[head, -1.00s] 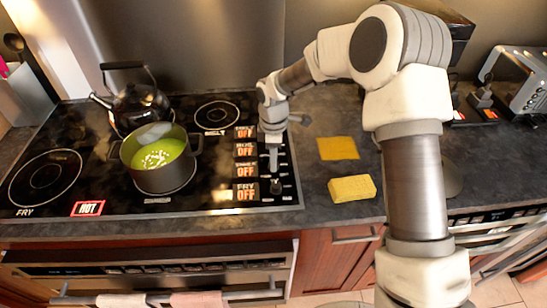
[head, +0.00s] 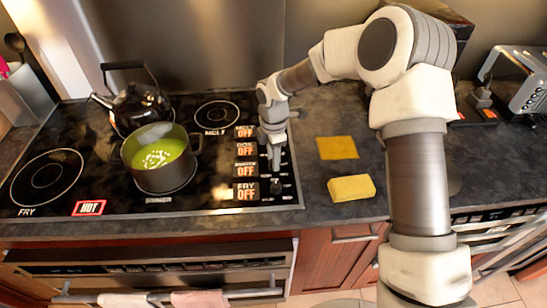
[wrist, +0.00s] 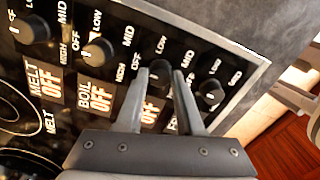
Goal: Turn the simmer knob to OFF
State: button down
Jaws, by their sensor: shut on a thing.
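The simmer knob (wrist: 158,80) is the third in the row of dark knobs on the cooktop's right edge. My gripper (wrist: 161,74) points down over it, with one finger on each side, shut on the knob. In the head view my gripper (head: 275,166) hides most of this knob. The simmer display (head: 246,169) beside it reads OFF; in the wrist view a finger partly covers that display.
The boil knob (wrist: 98,50) and fry knob (wrist: 211,95) flank the gripper closely. A pot of green soup (head: 158,160) and a kettle (head: 135,105) stand on the cooktop (head: 60,125). A yellow sponge (head: 351,188) and yellow cloth (head: 337,148) lie on the counter to the right.

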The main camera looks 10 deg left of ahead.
jog(key=c, duration=0.5)
grip_release()
jog(key=shift+c, duration=0.2)
jog(key=shift+r, duration=0.15)
notch_tip(320, 180, up, 17)
jog(key=shift+r, duration=0.15)
jog(key=s+d+r+m+t, duration=0.2)
jog(key=s+d+r+m, duration=0.4)
jog(key=s+d+m, duration=0.3)
jog(key=s+d+r+m+t, duration=0.2)
jog(key=s+d+r+m, duration=0.5)
jog(key=d, duration=0.4)
jog(key=s+d+f+m+t, duration=0.1)
jog(key=s+d+f+m, duration=0.2)
jog(key=s+m, duration=0.5)
jog(key=shift+s+d+f+t, duration=0.15)
jog(key=shift+s+d+t, duration=0.15)
jog(key=shift+s+d, duration=0.25)
